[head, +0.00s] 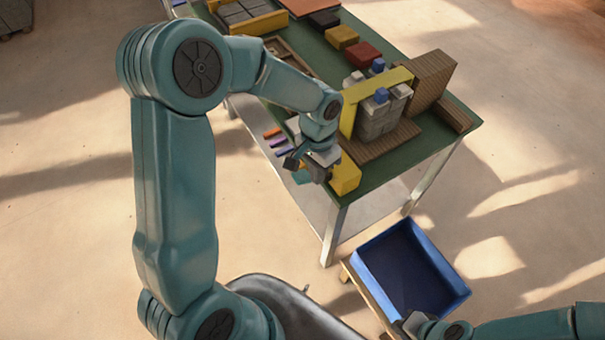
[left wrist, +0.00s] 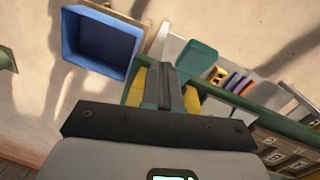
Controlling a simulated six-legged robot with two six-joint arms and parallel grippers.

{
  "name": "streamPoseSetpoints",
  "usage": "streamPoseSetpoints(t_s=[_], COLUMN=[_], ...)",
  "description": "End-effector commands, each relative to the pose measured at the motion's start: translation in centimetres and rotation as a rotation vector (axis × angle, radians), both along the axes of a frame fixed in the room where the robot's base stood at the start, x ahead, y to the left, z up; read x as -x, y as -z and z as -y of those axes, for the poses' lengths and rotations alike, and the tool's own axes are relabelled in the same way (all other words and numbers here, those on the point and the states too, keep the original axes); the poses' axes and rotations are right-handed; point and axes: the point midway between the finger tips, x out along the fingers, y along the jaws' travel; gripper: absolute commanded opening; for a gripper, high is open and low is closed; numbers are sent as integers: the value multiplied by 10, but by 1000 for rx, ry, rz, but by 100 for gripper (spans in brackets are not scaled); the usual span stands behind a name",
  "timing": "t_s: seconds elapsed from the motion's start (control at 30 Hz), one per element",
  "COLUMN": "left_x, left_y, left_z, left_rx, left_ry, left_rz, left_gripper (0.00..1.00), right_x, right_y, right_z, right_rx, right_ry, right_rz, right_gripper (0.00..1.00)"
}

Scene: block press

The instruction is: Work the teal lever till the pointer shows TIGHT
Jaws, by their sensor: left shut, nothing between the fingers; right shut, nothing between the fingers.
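The press on the green table has a yellow frame (head: 362,90) around a stack of grey blocks (head: 376,118) with blue blocks on top. A teal block (head: 308,176), apparently the lever's grip, is at the table's front edge. It also shows in the left wrist view (left wrist: 197,58), just right of my fingertips. My left gripper (head: 296,160) is shut and empty close beside it; I cannot tell whether they touch. My right gripper (head: 408,325) is shut and empty at the bottom right. The pointer and its marking cannot be made out; my left arm covers part of the press front.
A blue bin (head: 408,270) stands below the table's near corner; it is empty. Coloured sticks (head: 274,138) lie left of my left gripper. A yellow block (head: 345,176) is at the table edge. A brown upright block (head: 433,78) and several loose blocks stand farther back.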

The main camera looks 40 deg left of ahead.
Motion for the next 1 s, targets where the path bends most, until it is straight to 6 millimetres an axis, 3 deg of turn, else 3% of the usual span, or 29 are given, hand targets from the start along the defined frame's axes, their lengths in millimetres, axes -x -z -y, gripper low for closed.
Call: streamPoseSetpoints(t_s=[0.03,0.13,0.33,0.73,1.0], left_x=[-4,-7,-7,-7,-5], left_y=[-16,-39,-60,-59,-38], left_z=[-9,-23,-36,-36,-37], left_rx=[-25,-70,-111,-113,-112], left_ry=[4,8,11,12,11], left_rz=[4,-4,-15,-17,-17], left_gripper=[0,0,0,0,0], right_x=[0,0,0,0,0], right_y=[-1,-2,-2,-1,16], right_z=[0,0,0,0,0], right_rx=[0,0,0,0,0], right_ry=[0,0,0,0,0], right_rz=[0,0,0,0,0], right_gripper=[0,0,0,0,0])
